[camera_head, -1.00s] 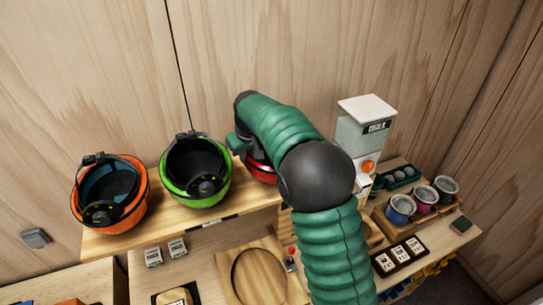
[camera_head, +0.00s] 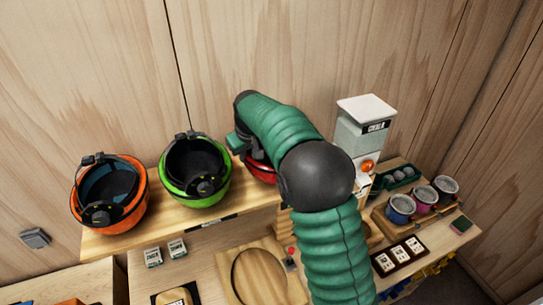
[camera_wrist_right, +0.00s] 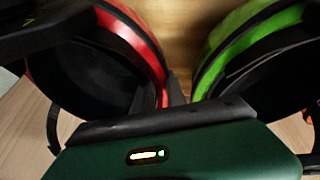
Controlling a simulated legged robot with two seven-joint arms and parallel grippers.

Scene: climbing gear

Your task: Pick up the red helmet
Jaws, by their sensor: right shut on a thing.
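The red helmet (camera_head: 262,172) sits at the right end of the wooden shelf in the head view, mostly hidden behind my right arm. Its red rim (camera_wrist_right: 132,38) and dark inside show at the left of the right wrist view. My right gripper (camera_head: 245,148) is at the helmet's left upper edge and is shut on it. The fingertips are hidden in the head view, so the exact grip on the rim cannot be seen. The helmet still appears to be at shelf level. My left gripper is not in view.
A green helmet (camera_head: 196,175) stands close left of the red one, and an orange helmet (camera_head: 110,200) farther left. A chalk dispenser (camera_head: 362,135) stands to the right. Several cups (camera_head: 400,207) are on the lower bench. The wall is close behind.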

